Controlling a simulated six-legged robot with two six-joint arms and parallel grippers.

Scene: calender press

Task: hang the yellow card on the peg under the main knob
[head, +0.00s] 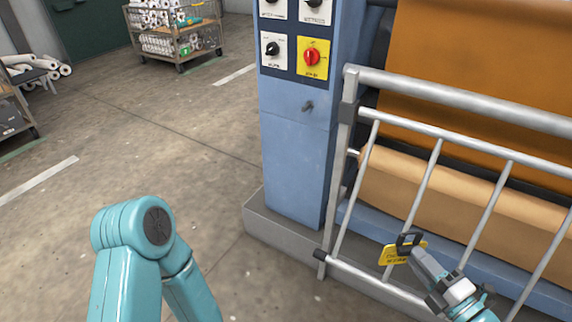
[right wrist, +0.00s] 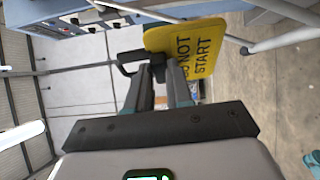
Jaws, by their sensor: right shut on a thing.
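The yellow card (head: 388,256) hangs beside my right gripper (head: 413,252), low in front of the railing in the head view. In the right wrist view the card (right wrist: 190,50) reads "DO NOT START" and has a black loop (right wrist: 128,62) at its edge. My right gripper (right wrist: 160,80) is shut on this black part. The peg (head: 307,106) is a short dark stub on the blue column, bare, above and left of the gripper. The main knob (head: 312,57) is red on a yellow plate above the peg. My left gripper is out of view; only its teal arm shows.
A grey metal railing (head: 440,135) stands right of the blue column (head: 292,165), in front of orange and tan rolls (head: 480,60). Other black knobs (head: 273,48) sit beside the main knob. A cart of rolls (head: 175,40) stands far back.

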